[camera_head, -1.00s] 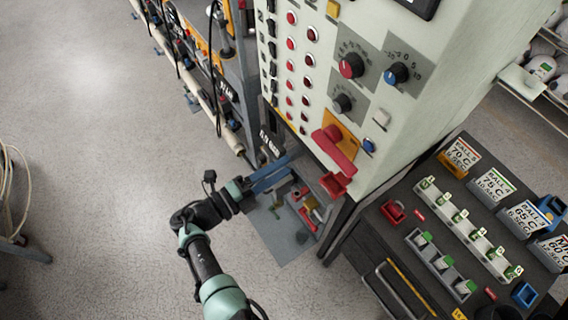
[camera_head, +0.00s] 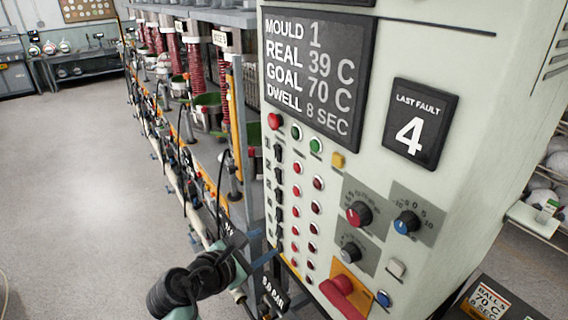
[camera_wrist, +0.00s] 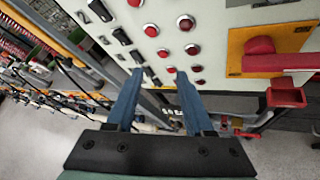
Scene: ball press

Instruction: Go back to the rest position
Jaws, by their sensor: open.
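My gripper (camera_head: 256,251) is at the lower middle of the head view, beside the left edge of the control cabinet (camera_head: 445,60). Its two blue fingers are apart and empty. In the wrist view my gripper (camera_wrist: 158,92) points toward the lower part of the cabinet face, with black switches and red buttons ahead of it. I cannot tell the exact gap between the fingertips and the cabinet. My arm shows at the bottom of the head view.
The red lever (camera_head: 343,294) stands out from an orange plate on the cabinet; it also shows in the wrist view (camera_wrist: 265,62). The display (camera_head: 318,70) reads mould 1, real 39 C, goal 70 C. Machines line the left side. The floor (camera_head: 75,200) at left is clear.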

